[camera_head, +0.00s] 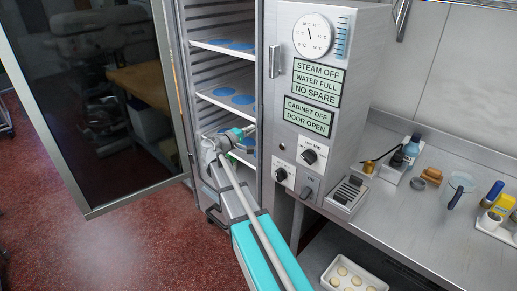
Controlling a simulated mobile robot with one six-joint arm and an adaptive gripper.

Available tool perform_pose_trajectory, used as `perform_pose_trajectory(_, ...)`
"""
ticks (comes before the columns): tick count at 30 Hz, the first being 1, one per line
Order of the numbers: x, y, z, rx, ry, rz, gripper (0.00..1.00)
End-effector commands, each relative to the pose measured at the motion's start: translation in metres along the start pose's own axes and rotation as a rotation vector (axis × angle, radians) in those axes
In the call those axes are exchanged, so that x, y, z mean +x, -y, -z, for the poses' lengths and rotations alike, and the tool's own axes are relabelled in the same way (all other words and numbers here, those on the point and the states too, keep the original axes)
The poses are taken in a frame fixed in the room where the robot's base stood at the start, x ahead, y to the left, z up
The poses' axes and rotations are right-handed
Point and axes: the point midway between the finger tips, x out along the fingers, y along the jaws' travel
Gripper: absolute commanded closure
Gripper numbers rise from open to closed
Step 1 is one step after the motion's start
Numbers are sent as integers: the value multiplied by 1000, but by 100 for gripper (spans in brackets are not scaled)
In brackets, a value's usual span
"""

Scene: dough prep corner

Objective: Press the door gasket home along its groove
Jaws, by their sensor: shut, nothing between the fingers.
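The tall metal cabinet (267,22) stands open in the middle. Its door (133,199), a metal frame around dark glass, is swung out to the left. I cannot clearly make out the gasket or its groove at this size; my arm hides part of the lower cabinet opening. My gripper (249,130) is shut and empty. It appears in front of the cabinet opening, close to the right-hand frame; I cannot tell whether it touches anything.
Shelves with round blue pads (232,95) fill the cabinet. A control panel (325,75) reads "CABINET OFF, DOOR OPEN". A steel counter (410,215) at right holds bottles, a glass bowl and tools. A tray of dough balls (329,279) sits below.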

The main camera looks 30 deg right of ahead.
Motion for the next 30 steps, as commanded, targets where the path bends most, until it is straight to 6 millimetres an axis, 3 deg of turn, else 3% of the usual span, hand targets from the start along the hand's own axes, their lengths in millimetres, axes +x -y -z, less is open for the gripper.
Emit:
perform_pose_trajectory(1, 0, -9, 0, 0, 0, 0, 100)
perform_pose_trajectory(18, -1, -54, 0, 0, 0, 0, 100)
perform_pose_trajectory(30, -1, -56, 0, 0, 0, 0, 100)
